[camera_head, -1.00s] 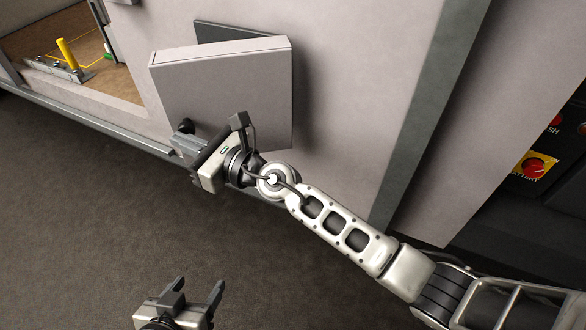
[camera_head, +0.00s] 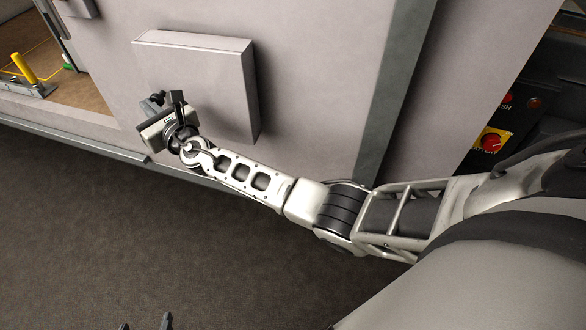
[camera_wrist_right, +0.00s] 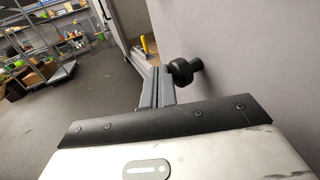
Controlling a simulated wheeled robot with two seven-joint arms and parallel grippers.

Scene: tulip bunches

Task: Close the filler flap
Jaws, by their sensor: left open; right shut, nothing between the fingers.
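The filler flap (camera_head: 195,80) is a grey, square, box-like panel on the side wall of the grey machine. It looks flat against the wall, with no dark opening showing behind it; a small gap cannot be ruled out. My right gripper (camera_head: 149,122) is at the flap's lower left corner, shut and empty. In the right wrist view its fingers (camera_wrist_right: 157,88) are together, just left of a black knob (camera_wrist_right: 185,70) on the wall; I cannot tell if they touch it. My left gripper (camera_head: 145,322) shows only its two spread fingertips at the bottom edge, open and empty.
The grey machine wall (camera_head: 320,70) fills the upper middle. A control panel with a red knob on a yellow plate (camera_head: 492,141) is at the right. A yellow post (camera_head: 24,67) stands in an opening at the left. The dark floor (camera_head: 120,240) below is free.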

